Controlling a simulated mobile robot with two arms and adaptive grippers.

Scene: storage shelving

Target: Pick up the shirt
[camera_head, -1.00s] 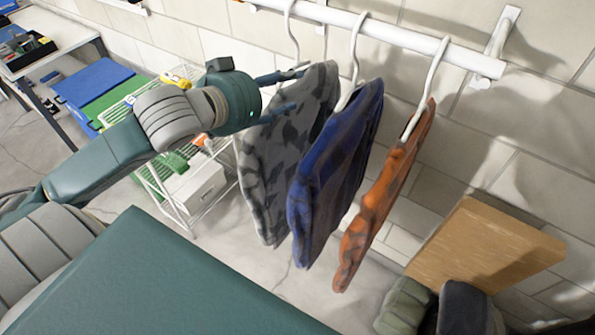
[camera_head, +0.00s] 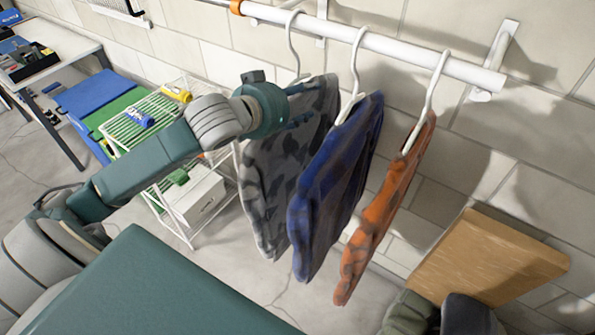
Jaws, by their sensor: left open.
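Three shirts hang on white hangers from a white wall rail (camera_head: 400,48). The grey patterned shirt (camera_head: 272,190) is at the left, the blue shirt (camera_head: 325,205) in the middle and the orange shirt (camera_head: 378,225) at the right. My left gripper (camera_head: 302,104) is open at the upper part of the grey shirt, just below its hanger (camera_head: 292,45). Its fingers overlap the grey cloth in the picture; I cannot tell whether they touch it. My right gripper is not in view.
A wire rack (camera_head: 150,125) with small items and a white box (camera_head: 195,198) stands behind my left arm. Blue and green bins (camera_head: 95,88) and a table (camera_head: 60,62) are further left. A cardboard box (camera_head: 485,260) is at the lower right.

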